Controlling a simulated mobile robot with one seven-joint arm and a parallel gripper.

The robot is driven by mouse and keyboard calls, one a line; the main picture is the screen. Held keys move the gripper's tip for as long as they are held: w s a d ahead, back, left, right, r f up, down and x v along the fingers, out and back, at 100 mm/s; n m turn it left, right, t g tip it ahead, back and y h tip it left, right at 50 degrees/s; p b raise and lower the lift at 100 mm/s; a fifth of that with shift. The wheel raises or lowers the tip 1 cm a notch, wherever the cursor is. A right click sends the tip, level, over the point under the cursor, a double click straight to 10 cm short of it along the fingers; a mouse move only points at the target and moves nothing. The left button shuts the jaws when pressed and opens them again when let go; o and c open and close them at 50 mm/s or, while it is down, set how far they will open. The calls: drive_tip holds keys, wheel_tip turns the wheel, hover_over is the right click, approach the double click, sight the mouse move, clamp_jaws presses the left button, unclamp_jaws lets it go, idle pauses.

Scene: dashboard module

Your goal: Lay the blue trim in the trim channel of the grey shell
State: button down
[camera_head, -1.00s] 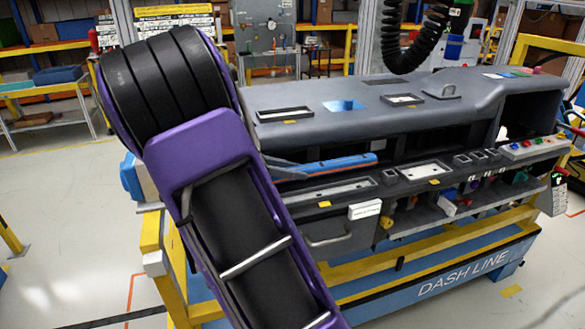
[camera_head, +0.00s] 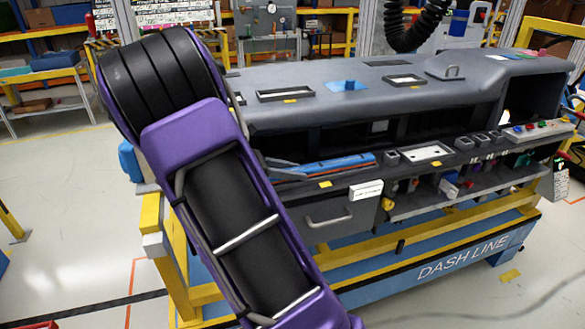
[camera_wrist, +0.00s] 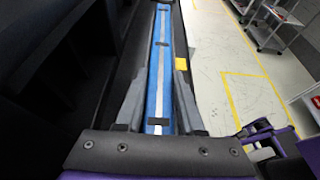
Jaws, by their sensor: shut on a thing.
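The blue trim (camera_head: 345,162) is a long thin strip lying lengthwise along the front ledge of the grey shell (camera_head: 430,97). It also shows in the wrist view (camera_wrist: 152,85), with a pale stripe along it, running away from my gripper (camera_wrist: 158,105). The grey fingers stand one on each side of the trim, shut on it. In the head view my purple arm hides most of the gripper and the trim's near-left end. The trim covers the ledge slot that I take for the trim channel; I cannot tell whether it is seated or just above.
A white label (camera_head: 366,190) and a drawer handle (camera_head: 328,219) are on the shell's front below the trim. Small switches and a framed opening (camera_head: 428,151) lie to the right. The shell stands on a yellow and blue stand (camera_head: 450,268).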

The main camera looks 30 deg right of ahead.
drive_tip(key=shift+c, duration=2.2)
unclamp_jaws()
drive_tip(key=shift+f, duration=0.1)
